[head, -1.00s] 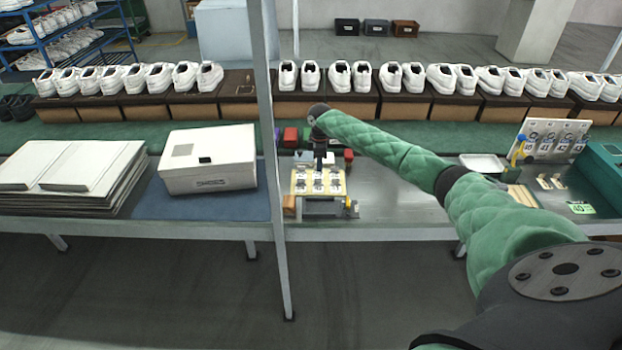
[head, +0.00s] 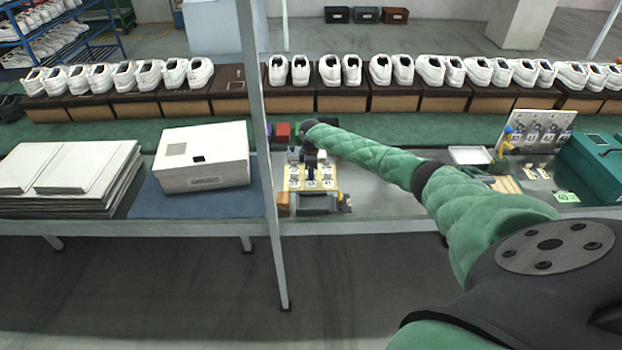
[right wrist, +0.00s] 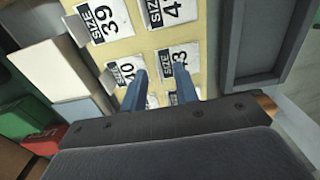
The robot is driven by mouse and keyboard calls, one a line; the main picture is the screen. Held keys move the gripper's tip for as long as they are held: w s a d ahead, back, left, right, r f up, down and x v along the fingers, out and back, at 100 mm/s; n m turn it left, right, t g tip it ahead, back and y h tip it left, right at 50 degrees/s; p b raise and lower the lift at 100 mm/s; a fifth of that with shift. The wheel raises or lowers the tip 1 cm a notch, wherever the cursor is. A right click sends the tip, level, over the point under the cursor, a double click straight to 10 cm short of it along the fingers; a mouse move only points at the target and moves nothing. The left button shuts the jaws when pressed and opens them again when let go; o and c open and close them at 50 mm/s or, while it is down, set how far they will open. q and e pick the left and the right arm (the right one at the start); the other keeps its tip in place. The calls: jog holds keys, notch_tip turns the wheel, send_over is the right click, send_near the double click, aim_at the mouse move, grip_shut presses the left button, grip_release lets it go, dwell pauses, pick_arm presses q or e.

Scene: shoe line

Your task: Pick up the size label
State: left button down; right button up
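The size labels are white cards with black print on a pale yellow board (head: 296,186) on the bench. In the right wrist view, labels for size 39 (right wrist: 103,18) and size 40 (right wrist: 125,70) show, with others partly cut off or covered. My right gripper (right wrist: 160,69) is open, its two blue fingers apart, low over the board. The left finger overlaps the size 40 label and the right finger overlaps the label beside it, ending in 3. Contact with the board cannot be told. My left gripper is out of view.
A white shoe box (head: 203,160) sits on a blue mat (head: 215,203), left of a grey upright post (head: 262,150). Red and green blocks stand behind the board. A white tray (head: 470,156) and a teal case (head: 592,165) are to the right. Shoes line the back.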

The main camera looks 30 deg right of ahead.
jog(key=shift+f, duration=0.25)
grip_shut()
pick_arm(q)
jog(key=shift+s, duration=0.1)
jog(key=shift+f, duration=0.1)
pick_arm(e)
jog(key=shift+r, duration=0.1)
